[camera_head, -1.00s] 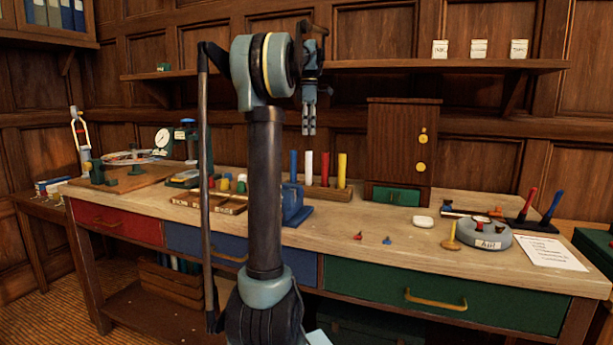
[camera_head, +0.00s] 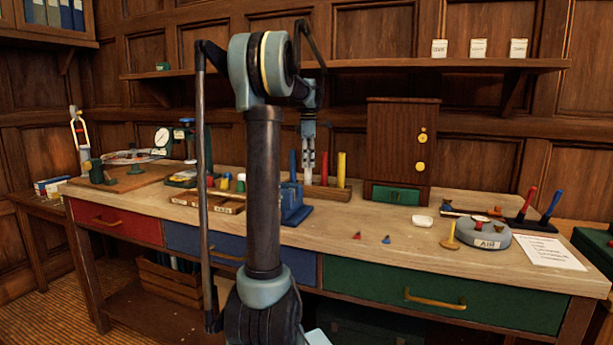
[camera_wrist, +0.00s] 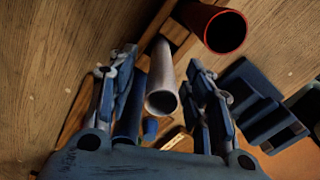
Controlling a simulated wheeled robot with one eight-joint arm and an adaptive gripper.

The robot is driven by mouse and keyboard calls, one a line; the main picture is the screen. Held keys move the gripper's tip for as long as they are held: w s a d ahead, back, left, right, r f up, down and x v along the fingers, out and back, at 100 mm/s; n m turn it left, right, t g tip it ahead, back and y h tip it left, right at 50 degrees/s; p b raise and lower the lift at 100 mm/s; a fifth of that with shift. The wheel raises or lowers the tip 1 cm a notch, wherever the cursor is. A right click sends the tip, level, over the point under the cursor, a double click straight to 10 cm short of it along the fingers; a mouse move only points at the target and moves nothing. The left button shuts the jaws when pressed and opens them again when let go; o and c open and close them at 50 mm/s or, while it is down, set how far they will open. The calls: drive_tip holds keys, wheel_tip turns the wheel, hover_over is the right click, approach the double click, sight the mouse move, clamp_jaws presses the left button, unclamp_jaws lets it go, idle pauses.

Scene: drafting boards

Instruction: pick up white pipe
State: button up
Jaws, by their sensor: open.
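The white pipe (camera_wrist: 162,82) stands upright in a wooden rack (camera_head: 328,193) on the workbench. In the wrist view its open round end faces the camera, between the two fingers of my gripper (camera_wrist: 163,88). The fingers are open, with gaps to the pipe. In the head view my gripper (camera_head: 308,140) points down over the rack and mostly hides the white pipe. A red pipe (camera_head: 325,168) and a yellow pipe (camera_head: 341,170) stand to its right, and a blue pipe (camera_head: 292,165) to its left. The red pipe also shows in the wrist view (camera_wrist: 225,32).
A blue stand (camera_head: 295,206) is just in front of the rack. A wooden cabinet (camera_head: 395,145) stands to the right, and a shelf (camera_head: 400,68) runs along the wall behind. The bench front near the small red and blue pins (camera_head: 386,239) is mostly clear.

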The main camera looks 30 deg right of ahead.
drive_tip(key=shift+f, duration=0.7)
drive_tip(key=shift+c, duration=0.5)
clamp_jaws()
